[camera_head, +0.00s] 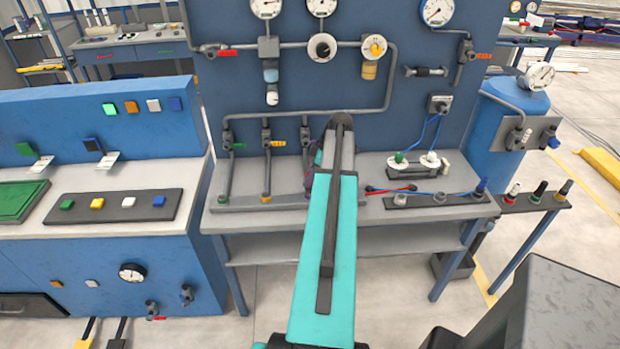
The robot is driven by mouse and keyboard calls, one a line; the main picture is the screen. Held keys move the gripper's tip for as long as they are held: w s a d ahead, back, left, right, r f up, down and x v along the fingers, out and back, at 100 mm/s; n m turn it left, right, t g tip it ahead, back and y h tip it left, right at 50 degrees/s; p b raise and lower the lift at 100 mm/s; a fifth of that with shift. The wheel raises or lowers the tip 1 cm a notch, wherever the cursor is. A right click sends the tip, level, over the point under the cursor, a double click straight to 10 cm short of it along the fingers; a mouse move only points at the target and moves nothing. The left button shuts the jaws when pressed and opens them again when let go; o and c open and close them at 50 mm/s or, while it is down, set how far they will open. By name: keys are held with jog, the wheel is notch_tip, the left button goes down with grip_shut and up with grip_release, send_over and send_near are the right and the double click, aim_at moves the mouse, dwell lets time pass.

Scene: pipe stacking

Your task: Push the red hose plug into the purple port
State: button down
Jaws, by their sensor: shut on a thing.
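A thin red hose (388,190) lies on the bench top just right of my teal arm. Its left part runs behind the arm, and I cannot make out its plug. I cannot clearly pick out a purple port; a small dark purplish patch shows at the arm's left edge, too small to name. My arm reaches forward over the bench and covers its middle. My gripper is hidden behind the arm, so its jaws and anything in them do not show.
The bench (235,217) carries a left rail with upright pipes (266,160) and a right rail with fittings and a blue hose (460,193). A bracket with several coloured plugs (537,198) juts out at right. A blue gauge panel (290,90) stands behind. A blue console (100,220) is at left.

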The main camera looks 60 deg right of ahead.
jog(key=shift+f+b, duration=0.7)
jog(key=shift+f, duration=0.3)
dwell(0.3)
jog(key=c, duration=1.5)
grip_release()
jog(key=shift+r, duration=0.15)
jog(key=shift+b+v, duration=2)
jog(key=shift+v, duration=4.85)
jog(key=shift+s, duration=0.1)
